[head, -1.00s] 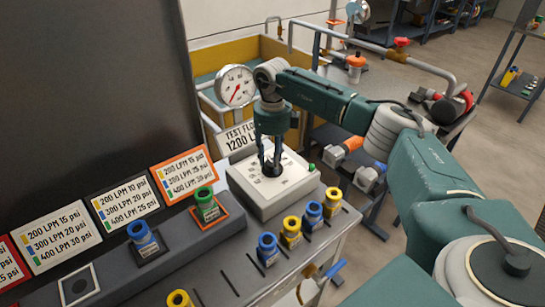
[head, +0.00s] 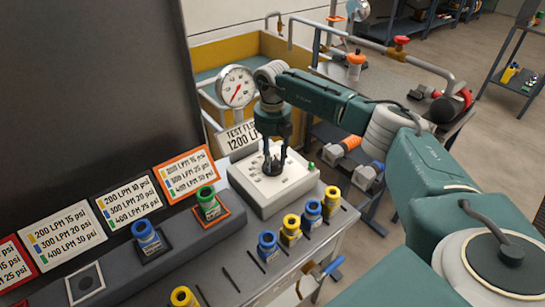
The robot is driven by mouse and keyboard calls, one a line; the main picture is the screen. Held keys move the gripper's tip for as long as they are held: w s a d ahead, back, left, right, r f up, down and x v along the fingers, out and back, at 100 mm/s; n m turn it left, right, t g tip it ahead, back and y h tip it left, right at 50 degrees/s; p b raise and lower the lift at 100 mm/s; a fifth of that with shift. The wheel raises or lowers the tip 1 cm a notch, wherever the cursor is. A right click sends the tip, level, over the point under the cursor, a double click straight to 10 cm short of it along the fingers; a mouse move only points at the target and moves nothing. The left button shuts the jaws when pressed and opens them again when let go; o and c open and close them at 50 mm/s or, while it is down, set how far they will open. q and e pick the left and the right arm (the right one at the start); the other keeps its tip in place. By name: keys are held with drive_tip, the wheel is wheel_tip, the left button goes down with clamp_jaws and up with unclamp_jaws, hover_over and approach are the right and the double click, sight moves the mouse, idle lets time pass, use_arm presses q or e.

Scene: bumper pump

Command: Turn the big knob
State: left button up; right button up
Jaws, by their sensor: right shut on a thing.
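The big knob (head: 273,168) is black and sits on top of a light grey control box (head: 290,196) at the middle of the head view. My right gripper (head: 274,165) points down over the box and is shut on the knob, with its fingers on either side. The fingers partly hide the knob and the dial marks around it. A round white gauge (head: 236,87) with a red needle stands behind the box. My left gripper is not in view.
Blue and yellow cylinders (head: 290,230) stand along the bench's right side. A green cylinder (head: 207,204) and a blue one (head: 146,236) stand on the raised ledge. Printed cards (head: 127,198) line the dark panel. A yellow-walled tank (head: 295,50) lies behind.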

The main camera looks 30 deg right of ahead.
sight(273, 161)
drive_tip(key=shift+m, duration=0.3)
idle(0.4)
drive_tip(key=o, duration=1.1)
drive_tip(key=shift+o, duration=0.2)
drive_tip(key=shift+r, duration=0.1)
wheel_tip(273, 161, up, 12)
